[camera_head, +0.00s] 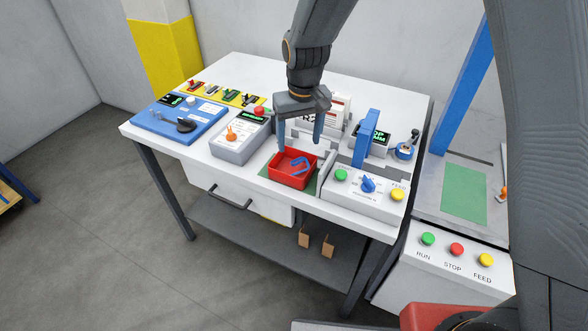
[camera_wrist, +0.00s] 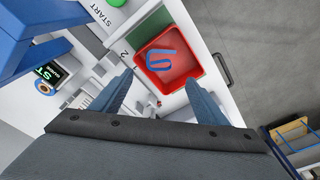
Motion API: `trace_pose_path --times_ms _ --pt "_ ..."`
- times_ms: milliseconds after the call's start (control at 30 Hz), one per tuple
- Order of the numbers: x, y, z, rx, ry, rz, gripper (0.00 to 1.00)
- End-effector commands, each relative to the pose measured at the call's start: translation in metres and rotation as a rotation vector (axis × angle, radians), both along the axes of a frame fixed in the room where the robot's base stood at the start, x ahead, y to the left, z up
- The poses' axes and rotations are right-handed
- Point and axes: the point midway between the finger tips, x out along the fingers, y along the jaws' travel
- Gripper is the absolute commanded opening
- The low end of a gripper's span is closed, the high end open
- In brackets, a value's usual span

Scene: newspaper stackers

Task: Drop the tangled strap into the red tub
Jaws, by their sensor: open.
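The red tub (camera_head: 290,181) stands on a green mat near the front edge of the white table. The strap (camera_head: 300,165) is blue and curled, and it lies inside the tub. In the wrist view the strap (camera_wrist: 161,62) lies on the floor of the tub (camera_wrist: 190,65) in a loop. My gripper (camera_head: 300,145) is open above and just behind the tub, with its fingers pointing down. In the wrist view my gripper (camera_wrist: 160,98) has its fingers spread apart with nothing between them. A small reddish thing at the tub's near corner is too small to make out.
A grey box with an orange knob (camera_head: 232,134) stands left of the tub. A white control panel with a blue knob (camera_head: 368,184) stands to its right, with a blue upright (camera_head: 365,138) behind it. A blue scale-like device (camera_head: 178,120) sits at the table's left.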

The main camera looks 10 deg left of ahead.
Motion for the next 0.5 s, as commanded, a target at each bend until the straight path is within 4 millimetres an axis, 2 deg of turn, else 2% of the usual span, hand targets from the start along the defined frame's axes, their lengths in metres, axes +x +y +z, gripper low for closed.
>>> trace_pose_path --times_ms 167,500 --pt "-0.001 0.0 0.017 0.002 -0.004 0.0 0.68" --pt "-0.006 -0.003 0.064 0.001 -0.003 0.0 0.68"
